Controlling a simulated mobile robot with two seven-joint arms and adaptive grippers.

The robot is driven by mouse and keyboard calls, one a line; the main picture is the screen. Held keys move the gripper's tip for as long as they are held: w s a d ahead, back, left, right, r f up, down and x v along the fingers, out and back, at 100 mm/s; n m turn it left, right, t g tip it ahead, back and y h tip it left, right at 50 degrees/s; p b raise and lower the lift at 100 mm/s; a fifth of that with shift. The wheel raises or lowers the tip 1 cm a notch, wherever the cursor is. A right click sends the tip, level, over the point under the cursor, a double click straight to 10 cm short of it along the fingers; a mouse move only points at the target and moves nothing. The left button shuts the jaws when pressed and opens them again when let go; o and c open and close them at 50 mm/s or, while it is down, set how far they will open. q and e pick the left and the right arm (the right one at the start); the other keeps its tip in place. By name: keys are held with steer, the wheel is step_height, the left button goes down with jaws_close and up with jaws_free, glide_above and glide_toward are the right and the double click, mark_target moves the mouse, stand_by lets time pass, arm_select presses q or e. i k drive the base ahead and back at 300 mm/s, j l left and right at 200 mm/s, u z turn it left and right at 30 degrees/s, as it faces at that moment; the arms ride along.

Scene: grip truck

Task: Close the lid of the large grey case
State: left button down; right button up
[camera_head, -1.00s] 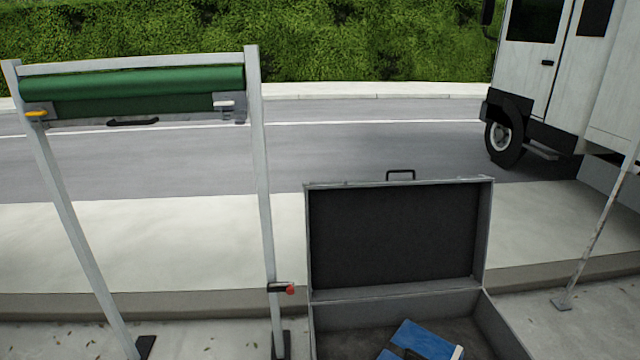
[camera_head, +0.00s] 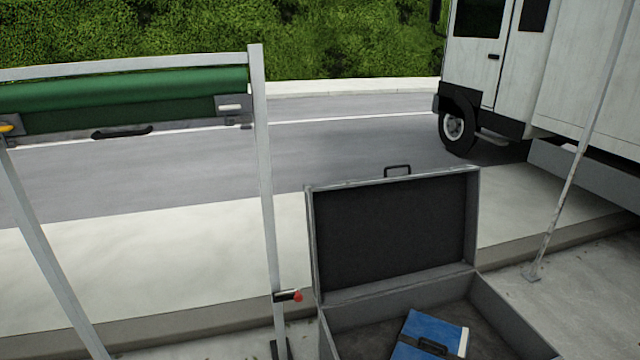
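The large grey case (camera_head: 492,316) stands open on the pavement at the lower middle of the head view. Its lid (camera_head: 392,232) is raised about upright at the far side, with the dark inner face towards me and a black handle (camera_head: 397,170) on its top edge. A blue box or folder (camera_head: 432,330) with a black handle lies inside the case. The near part of the case is cut off by the bottom of the picture. Neither of my grippers is in view.
A metal frame with a green roll (camera_head: 130,92) stands left of the case, its right post (camera_head: 264,190) close to the lid. A thin pole (camera_head: 570,190) stands to the right. A white truck (camera_head: 490,70) is parked behind on the road.

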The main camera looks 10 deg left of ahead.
mark_target(368, 236)
steer(key=i+j+z, duration=0.1)
steer(key=j+z, duration=0.3)
steer(key=j, duration=0.7)
steer(key=i+j+z, duration=0.15)
steer(key=j, duration=0.15)
steer(key=i+j+z, duration=0.1)
steer(key=j, duration=0.25)
steer(key=i+j+z, duration=0.15)
steer(key=j, duration=0.2)
steer(key=k, duration=0.05)
